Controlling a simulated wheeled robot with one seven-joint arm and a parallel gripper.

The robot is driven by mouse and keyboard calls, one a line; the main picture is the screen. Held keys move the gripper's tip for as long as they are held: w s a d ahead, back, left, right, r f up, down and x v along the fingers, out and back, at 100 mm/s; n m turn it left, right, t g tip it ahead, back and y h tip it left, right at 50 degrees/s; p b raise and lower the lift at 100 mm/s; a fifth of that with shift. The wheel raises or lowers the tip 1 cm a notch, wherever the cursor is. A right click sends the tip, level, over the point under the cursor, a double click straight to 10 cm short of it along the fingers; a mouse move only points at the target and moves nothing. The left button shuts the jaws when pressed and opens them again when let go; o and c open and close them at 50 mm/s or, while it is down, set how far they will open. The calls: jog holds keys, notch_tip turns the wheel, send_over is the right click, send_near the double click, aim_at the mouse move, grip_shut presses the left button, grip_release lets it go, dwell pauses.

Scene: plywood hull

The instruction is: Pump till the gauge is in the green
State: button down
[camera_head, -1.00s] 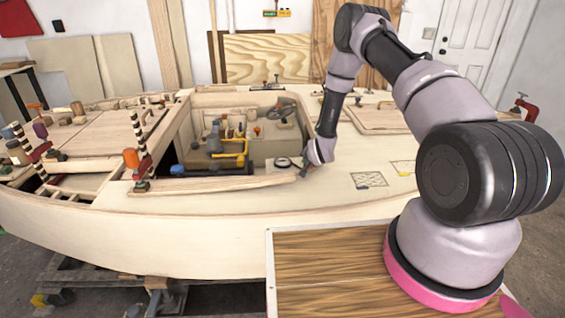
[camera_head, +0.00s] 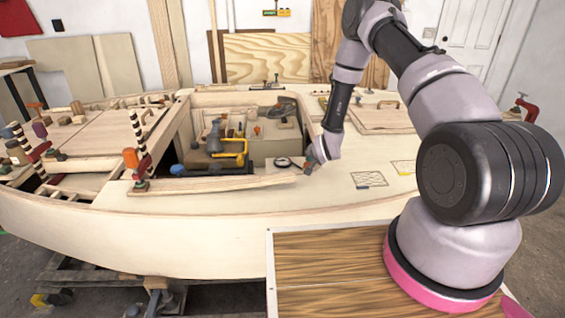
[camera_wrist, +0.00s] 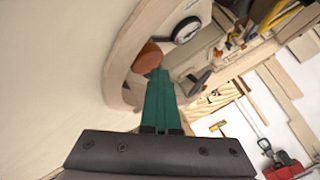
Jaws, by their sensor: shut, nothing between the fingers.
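A small round gauge (camera_head: 283,162) with a dark rim and pale face sits on the wooden deck beside the cockpit opening. It also shows in the wrist view (camera_wrist: 186,30), seen at a slant; its needle and any green band are too small to read. My gripper (camera_head: 307,169) is low over the deck, just right of the gauge. In the wrist view its teal fingers (camera_wrist: 158,78) are shut and empty. A rust-orange rounded knob (camera_wrist: 148,57) is at the fingertips, partly hidden by them; I cannot tell whether they touch. It may be the pump's handle.
The cockpit opening holds a yellow tool (camera_head: 232,150) and several other items. A long wooden strip (camera_head: 215,183) lies along the near deck edge. The deck to the right is mostly clear.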

aim_at(317, 165)
jog(key=shift+s+d+f+g+h, duration=0.3)
jog(key=shift+s+d+f, duration=0.7)
jog(key=shift+s+d, duration=0.15)
notch_tip(317, 165, up, 5)
jog(key=shift+d, duration=0.15)
jog(key=shift+w+a+r, duration=0.1)
jog(key=shift+a+r, duration=0.2)
jog(key=shift+r, duration=0.4)
jog(key=shift+w+a, duration=0.1)
jog(key=shift+a, duration=0.05)
